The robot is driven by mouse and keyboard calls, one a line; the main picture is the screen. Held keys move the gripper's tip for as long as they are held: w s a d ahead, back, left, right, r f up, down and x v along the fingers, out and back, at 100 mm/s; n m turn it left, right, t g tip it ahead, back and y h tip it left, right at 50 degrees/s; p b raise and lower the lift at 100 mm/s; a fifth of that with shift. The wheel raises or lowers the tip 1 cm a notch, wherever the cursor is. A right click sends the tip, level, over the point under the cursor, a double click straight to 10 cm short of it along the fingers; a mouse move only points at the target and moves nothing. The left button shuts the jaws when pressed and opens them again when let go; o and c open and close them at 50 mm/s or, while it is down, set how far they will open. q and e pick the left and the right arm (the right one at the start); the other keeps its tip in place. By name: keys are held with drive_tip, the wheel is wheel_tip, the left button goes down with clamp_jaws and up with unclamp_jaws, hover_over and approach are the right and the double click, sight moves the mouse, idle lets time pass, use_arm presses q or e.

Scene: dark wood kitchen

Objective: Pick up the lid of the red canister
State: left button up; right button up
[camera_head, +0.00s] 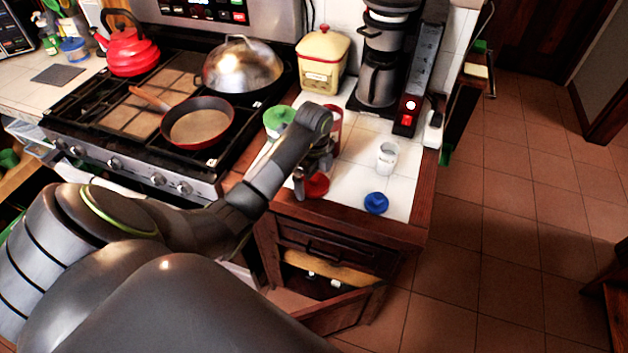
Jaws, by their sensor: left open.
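A flat red lid (317,186) lies on the white tiled counter. A red canister (335,116) stands just behind my left wrist, which hides most of it. My left arm reaches across from the left, and my left gripper (312,180) points down at the red lid, open, with its fingers close around or just above it. Whether the fingers touch the lid cannot be told. My right gripper is not in view.
A blue lid (376,203) and a whitish clear canister (388,157) stand to the right. A green-topped canister (279,121) is left of my wrist. A coffee maker (380,70) and yellow tin (322,62) stand behind.

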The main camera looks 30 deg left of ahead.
use_arm(q)
drive_tip(key=shift+f, duration=0.15)
drive_tip(key=c, duration=1.1)
drive_tip(key=shift+o, duration=0.2)
